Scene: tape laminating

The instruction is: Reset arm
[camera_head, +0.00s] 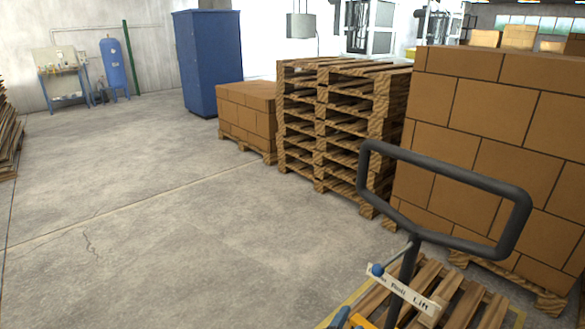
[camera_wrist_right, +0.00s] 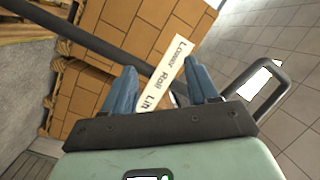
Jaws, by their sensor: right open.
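My right gripper (camera_wrist_right: 160,68) is in the right wrist view, with its two blue fingers apart and nothing gripped between them. Beyond the fingers is a white label strip (camera_wrist_right: 166,76) with black lettering; I cannot tell how close it is. In the head view a dark grey loop handle (camera_head: 455,178) rises on a post at the lower right. The label (camera_head: 405,290) sits across that post, with a blue knob (camera_head: 377,270) at its left end. A blue piece at the bottom edge is cut off, and I cannot tell what it belongs to. My left gripper is not in view.
A wooden pallet (camera_head: 470,300) lies under the handle. Stacked cartons (camera_head: 480,120) stand at the right, empty pallets (camera_head: 325,130) left of them, then a low carton stack (camera_head: 245,115) and a blue cabinet (camera_head: 208,60). The concrete floor (camera_head: 150,220) at left is clear.

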